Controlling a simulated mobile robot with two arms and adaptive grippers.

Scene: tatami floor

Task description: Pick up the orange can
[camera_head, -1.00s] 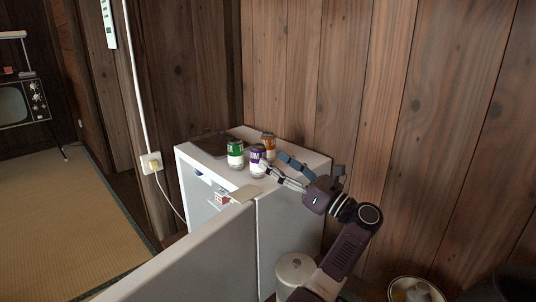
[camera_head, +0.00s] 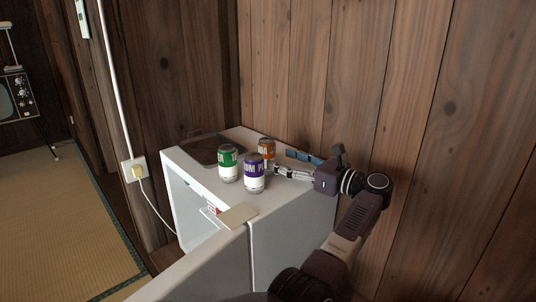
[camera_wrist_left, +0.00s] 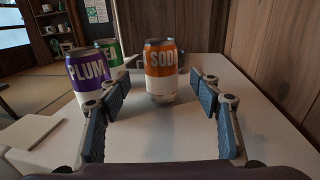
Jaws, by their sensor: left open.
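The orange can (camera_head: 266,147), labelled SODA, stands upright on top of a white fridge (camera_head: 215,190), behind the purple can. In the left wrist view the orange can (camera_wrist_left: 160,72) stands ahead, centred between the fingers and just beyond their tips. My left gripper (camera_head: 284,164) is open and empty, to the right of the can with its fingers pointing at it. The purple PLUM can (camera_head: 254,172) stands in front, close to the near fingertip. The green can (camera_head: 228,163) stands to the left. My right gripper is not in view.
A dark tray-like item (camera_head: 205,149) lies on the fridge's back left. The wooden wall (camera_head: 330,80) stands close behind the fridge. The fridge door (camera_head: 205,270) stands open in front. A white cable hangs from an outlet (camera_head: 133,170).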

